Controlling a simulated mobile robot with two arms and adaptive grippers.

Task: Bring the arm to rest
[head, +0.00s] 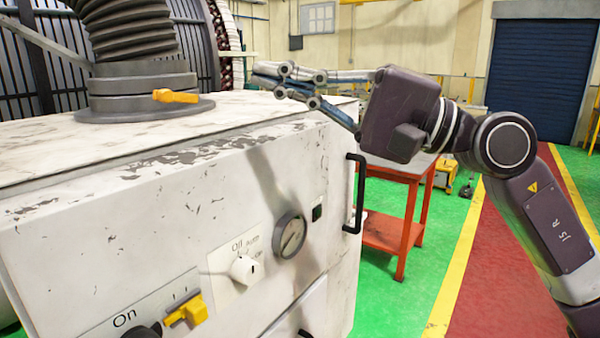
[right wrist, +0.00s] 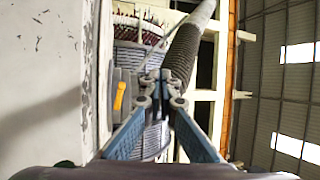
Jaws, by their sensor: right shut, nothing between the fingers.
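My right arm (head: 553,215) comes in from the right in the head view. Its gripper (head: 262,78) is at the upper middle, pointing left, near the top right edge of a worn white cabinet (head: 150,215). The fingers are shut with nothing between them. In the right wrist view the right gripper (right wrist: 160,85) shows its fingertips together, with the cabinet wall (right wrist: 45,80) on the left. I cannot tell whether the fingers touch the cabinet. My left gripper is not in view.
A red table (head: 395,212) stands behind. The red floor lane (head: 475,270) looks clear beside my arm.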

